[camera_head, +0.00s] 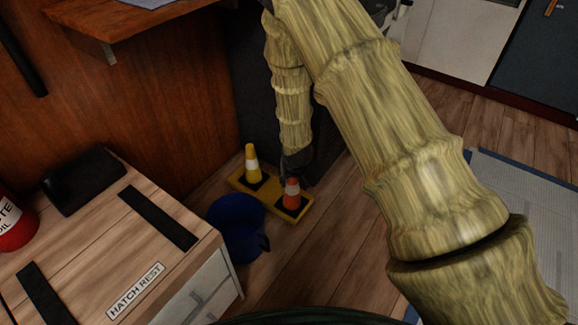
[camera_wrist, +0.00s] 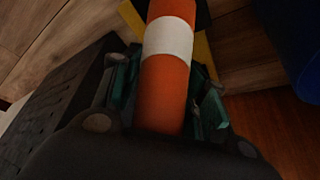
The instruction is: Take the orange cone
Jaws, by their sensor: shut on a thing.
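The orange cone (camera_head: 292,193) with a white band stands on a black square at the right end of a yellow base on the floor. My gripper (camera_head: 296,170) is at the cone's top, coming from above. In the wrist view the orange cone (camera_wrist: 167,85) lies between the two fingers of my gripper (camera_wrist: 165,100), which are shut on it. The tip of the cone is hidden by the gripper in the head view. The cone still appears to be on or just at its base; any gap is too small to tell.
A yellow cone (camera_head: 251,165) stands at the left end of the yellow base (camera_head: 273,199). A blue rounded object (camera_head: 237,228) is close in front of it. A wooden-topped cabinet (camera_head: 100,235) stands at the left, and a dark panel is behind. Wooden floor (camera_head: 330,230) is free at the right.

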